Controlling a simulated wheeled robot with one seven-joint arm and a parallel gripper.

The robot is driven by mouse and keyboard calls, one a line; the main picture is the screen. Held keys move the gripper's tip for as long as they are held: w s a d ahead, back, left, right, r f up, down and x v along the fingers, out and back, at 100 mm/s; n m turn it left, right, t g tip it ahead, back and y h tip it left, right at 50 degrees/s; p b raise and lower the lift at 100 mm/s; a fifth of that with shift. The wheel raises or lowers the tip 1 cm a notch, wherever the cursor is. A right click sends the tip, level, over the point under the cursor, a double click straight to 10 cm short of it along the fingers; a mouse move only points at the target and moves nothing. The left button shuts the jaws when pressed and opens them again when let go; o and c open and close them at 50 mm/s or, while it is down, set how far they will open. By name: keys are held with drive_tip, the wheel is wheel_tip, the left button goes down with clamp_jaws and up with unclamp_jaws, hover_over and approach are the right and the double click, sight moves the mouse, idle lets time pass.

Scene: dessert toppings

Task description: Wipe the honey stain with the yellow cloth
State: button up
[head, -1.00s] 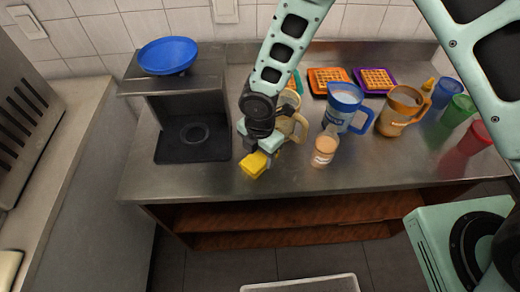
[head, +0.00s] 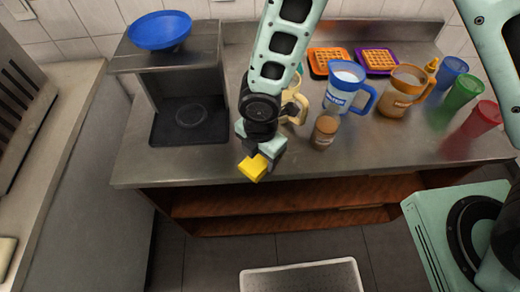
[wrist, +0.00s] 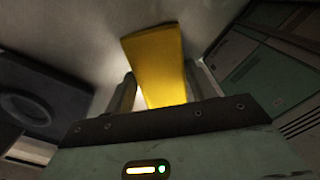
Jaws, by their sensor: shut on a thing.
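My gripper (head: 258,158) is shut on the yellow cloth (head: 252,168), near the front edge of the steel counter (head: 190,168). In the wrist view, the cloth (wrist: 157,62) sticks out from between my fingers, above a grey surface. I cannot tell whether the cloth touches the counter. I see no honey stain; my arm and gripper hide part of the counter.
A beige pitcher (head: 297,108) is partly behind my arm. A brown jar (head: 325,131), a blue pitcher (head: 342,92) and an orange pitcher (head: 399,95) stand to the right. Coloured cups (head: 463,91) and waffle trays stand farther off. A black machine (head: 187,95) with a blue bowl (head: 160,30) stands left.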

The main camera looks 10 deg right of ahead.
drive_tip(key=shift+s+d+f, duration=0.1)
drive_tip(key=shift+s, duration=0.1)
drive_tip(key=shift+w+r+p, duration=0.2)
drive_tip(key=shift+r+p, duration=2.4)
drive_tip(key=shift+r, duration=0.5)
drive_tip(key=shift+r, duration=0.1)
wheel_tip(320, 180, up, 3)
drive_tip(key=shift+f+p, duration=0.1)
drive_tip(key=shift+p, duration=1.15)
